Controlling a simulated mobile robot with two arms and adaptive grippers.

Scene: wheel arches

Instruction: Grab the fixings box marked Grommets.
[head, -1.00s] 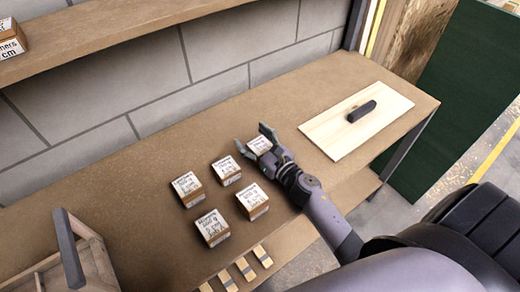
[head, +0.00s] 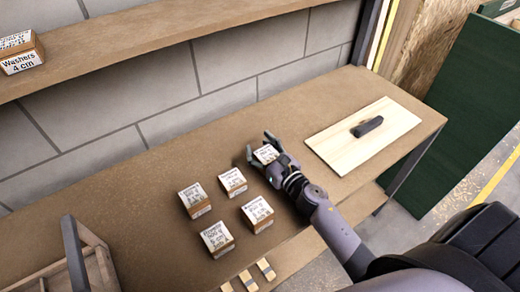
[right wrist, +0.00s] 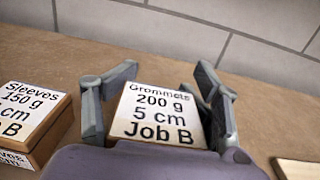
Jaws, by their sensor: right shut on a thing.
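The fixings box marked Grommets (right wrist: 158,108) is in the right wrist view, its white top label reading "Grommets 200 g 5 cm Job B". My right gripper (right wrist: 158,95) is shut on it, with a finger on each side of the box. In the head view the right gripper (head: 264,151) holds this box (head: 266,153) at the right end of a group of small boxes on the bench. I cannot tell whether it is still touching the bench top. My left gripper is not in view.
A box marked Sleeves (right wrist: 32,118) sits just left of the gripper. Several similar labelled boxes (head: 216,238) stand on the bench (head: 130,180). A pale board with a dark handle (head: 335,150) lies to the right. A wooden crate (head: 98,262) is at lower left. A Washers box (head: 20,58) sits on the shelf above.

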